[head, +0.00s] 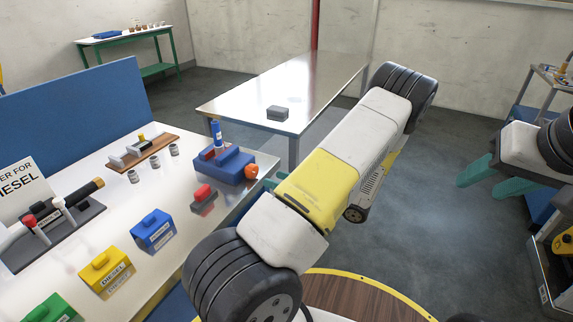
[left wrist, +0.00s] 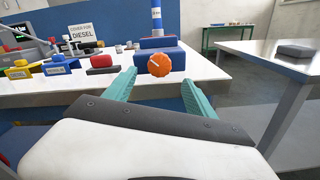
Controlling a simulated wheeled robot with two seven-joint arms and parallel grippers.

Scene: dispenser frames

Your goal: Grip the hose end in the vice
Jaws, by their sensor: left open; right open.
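The blue vice (head: 238,168) sits at the right edge of the white bench, with an orange knob (head: 250,171) on its near side. A blue upright cylinder with a pale band, seemingly the hose end (head: 217,136), stands at the vice beside a red block; I cannot tell whether the jaws grip it. It also shows in the left wrist view (left wrist: 156,18). My left gripper (left wrist: 160,77) is open and empty, its teal fingers either side of the line to the knob, which lies just beyond. In the head view my arm mostly hides this gripper. My right gripper (head: 474,186) is open at the far right.
Yellow (head: 105,272), blue (head: 153,231) and green boxes, a red-topped block (head: 204,198) and a dark rack (head: 55,228) occupy the bench. A blue panel (head: 75,110) stands behind. A metal table (head: 290,85) holds a grey box (head: 277,112). Open floor lies right of it.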

